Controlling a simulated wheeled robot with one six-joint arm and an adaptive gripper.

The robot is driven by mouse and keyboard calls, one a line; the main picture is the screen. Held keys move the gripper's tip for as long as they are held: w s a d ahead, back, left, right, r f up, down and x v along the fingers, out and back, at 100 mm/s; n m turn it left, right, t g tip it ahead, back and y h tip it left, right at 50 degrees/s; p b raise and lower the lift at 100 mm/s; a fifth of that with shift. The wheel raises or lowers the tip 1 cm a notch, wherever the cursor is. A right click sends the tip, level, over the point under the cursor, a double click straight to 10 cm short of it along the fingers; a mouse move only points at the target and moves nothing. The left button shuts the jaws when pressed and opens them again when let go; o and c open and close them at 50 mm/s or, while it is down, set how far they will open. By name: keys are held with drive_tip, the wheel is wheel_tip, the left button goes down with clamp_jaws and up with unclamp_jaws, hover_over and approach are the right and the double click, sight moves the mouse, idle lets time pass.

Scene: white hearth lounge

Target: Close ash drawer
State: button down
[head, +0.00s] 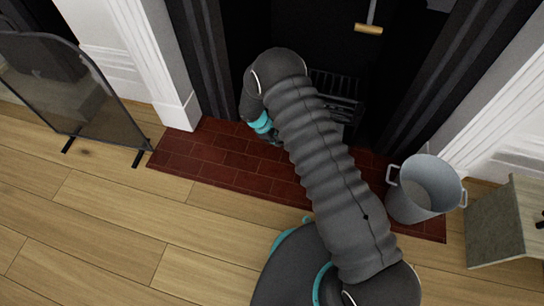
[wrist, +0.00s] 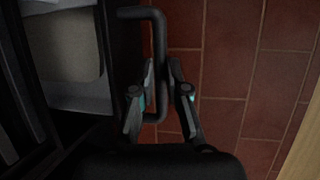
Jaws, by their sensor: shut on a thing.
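The ash drawer (wrist: 122,72) shows in the wrist view as a dark box on the left, with its front edge running up the picture. Its inside is open to view from above, grey with a pale rounded mass in it. A black bar handle (wrist: 158,28) stands out from the front. My gripper (wrist: 162,66) has its two fingers on either side of this bar and is shut on it. In the head view my arm hides the gripper, the handle and most of the drawer; only a teal wrist part (head: 262,123) shows at the hearth's back edge.
A dark grate (head: 338,84) sits inside the black fireplace. Red hearth tiles (head: 215,160) lie in front. A fire screen (head: 62,88) stands at left. Wooden floor is clear in front.

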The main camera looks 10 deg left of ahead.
drive_tip(key=w, duration=0.1)
drive_tip(key=w+b, duration=0.1)
drive_tip(key=w, duration=0.1)
drive_tip(key=w+b, duration=0.1)
drive_tip(key=w, duration=0.1)
drive_tip(key=shift+w+d+f, duration=0.15)
drive_tip(key=shift+w+d, duration=0.1)
drive_tip(key=shift+d, duration=0.05)
drive_tip(key=shift+w+b, duration=0.3)
drive_tip(key=shift+w, duration=0.3)
drive_tip(key=shift+r, duration=0.2)
drive_tip(key=c, duration=1.2)
unclamp_jaws()
drive_tip(key=shift+w+d, duration=0.1)
drive_tip(key=shift+w, duration=0.05)
drive_tip(key=shift+a, duration=0.2)
drive_tip(key=shift+a+r, duration=0.1)
drive_tip(key=shift+r, duration=0.1)
drive_tip(key=v, duration=1.1)
drive_tip(key=shift+r, duration=0.2)
